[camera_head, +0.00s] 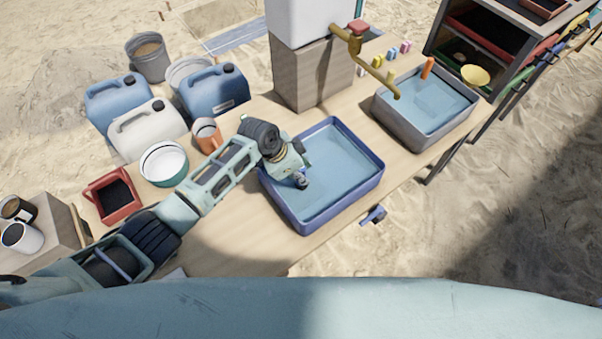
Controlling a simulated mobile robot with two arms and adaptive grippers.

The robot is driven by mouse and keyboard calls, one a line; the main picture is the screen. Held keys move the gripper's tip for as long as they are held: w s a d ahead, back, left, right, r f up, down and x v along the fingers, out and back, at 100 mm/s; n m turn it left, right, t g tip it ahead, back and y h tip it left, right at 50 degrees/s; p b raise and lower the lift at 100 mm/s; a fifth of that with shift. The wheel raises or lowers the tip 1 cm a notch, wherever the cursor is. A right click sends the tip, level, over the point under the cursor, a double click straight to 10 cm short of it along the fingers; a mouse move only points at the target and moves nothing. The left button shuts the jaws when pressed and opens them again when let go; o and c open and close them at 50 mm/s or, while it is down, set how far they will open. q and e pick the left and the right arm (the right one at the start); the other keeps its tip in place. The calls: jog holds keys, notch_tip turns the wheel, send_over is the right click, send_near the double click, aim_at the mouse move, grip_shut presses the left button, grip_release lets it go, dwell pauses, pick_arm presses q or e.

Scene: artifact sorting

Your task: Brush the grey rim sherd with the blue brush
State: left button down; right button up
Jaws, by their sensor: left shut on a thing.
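My left gripper (301,181) reaches over the left part of the blue basin (374,178) of water. It points down and is shut on a small dark grey thing at its fingertips, too small and covered to identify with certainty. I cannot make out the grey rim sherd clearly. My right gripper is not in view.
A grey basin (383,117) of water stands at the right with an orange item on its rim. A white tank with a brass tap (354,45) stands behind. An orange mug (207,135), white bowl (164,163) and red tray (113,194) are at the left. Jerrycans (146,129) stand behind.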

pick_arm(q)
jog(key=shift+w+a+f+b, duration=0.1)
jog(key=shift+w+a+b, duration=0.25)
jog(key=shift+w+a, duration=0.25)
jog(key=shift+s+d+r+p, duration=0.2)
jog(key=shift+s+d+p, duration=0.3)
jog(key=shift+p, duration=0.15)
jog(key=shift+s+d+p, duration=0.3)
jog(key=shift+s+d, duration=0.05)
jog(key=shift+s, duration=0.15)
jog(key=shift+w+a+f+b, duration=0.25)
jog(key=shift+w+a+b, duration=0.05)
jog(key=shift+w+b, duration=0.15)
jog(key=shift+w+a+b, duration=0.35)
jog(key=shift+w+a, duration=0.1)
jog(key=shift+w, duration=0.15)
jog(key=shift+s+d+r+p, duration=0.2)
jog(key=shift+s+d+p, duration=0.15)
jog(key=shift+s+p, duration=0.2)
jog(key=shift+s+d+p, duration=0.4)
jog(key=shift+s, duration=0.1)
jog(key=shift+r, duration=0.1)
